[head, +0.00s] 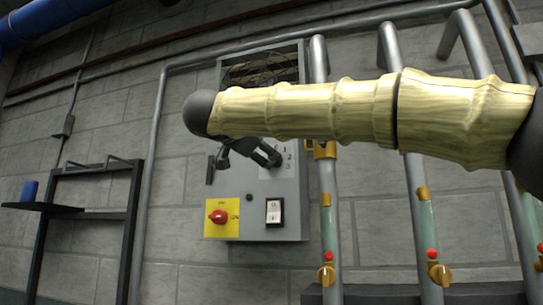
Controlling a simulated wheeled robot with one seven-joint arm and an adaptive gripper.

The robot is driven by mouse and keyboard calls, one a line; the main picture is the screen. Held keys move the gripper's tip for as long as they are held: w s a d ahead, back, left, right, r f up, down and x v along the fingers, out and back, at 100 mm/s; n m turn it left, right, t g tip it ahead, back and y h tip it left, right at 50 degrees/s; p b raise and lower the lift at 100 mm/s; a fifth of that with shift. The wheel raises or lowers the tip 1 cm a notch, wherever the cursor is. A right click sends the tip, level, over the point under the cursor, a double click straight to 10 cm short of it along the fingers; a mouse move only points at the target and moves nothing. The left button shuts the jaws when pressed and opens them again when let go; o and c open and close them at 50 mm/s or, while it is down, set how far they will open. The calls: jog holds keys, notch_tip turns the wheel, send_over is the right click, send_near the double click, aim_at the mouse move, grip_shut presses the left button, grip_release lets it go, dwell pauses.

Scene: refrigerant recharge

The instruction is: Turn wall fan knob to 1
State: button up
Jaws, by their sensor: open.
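A grey wall-mounted control box (255,190) has a fan (262,68) behind its upper opening. A pale panel (289,165) on the box carries the numbers 1, 2 and 3. My gripper (248,162) is in front of the box, at the left of this panel, with its dark fingers spread apart and nothing seen between them. The fan knob cannot be made out; my gripper and arm cover part of the panel and box. I cannot tell whether the fingers touch the box.
Below are a red rotary switch (218,216) on a yellow plate and a rocker switch (273,212). Vertical pipes with valves (326,275) stand close on the right. A dark shelf frame (90,215) holding a blue object (29,191) stands at left.

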jog(key=p+x, duration=0.1)
jog(key=x, duration=0.5)
jog(key=shift+s, duration=0.1)
jog(key=c, duration=1)
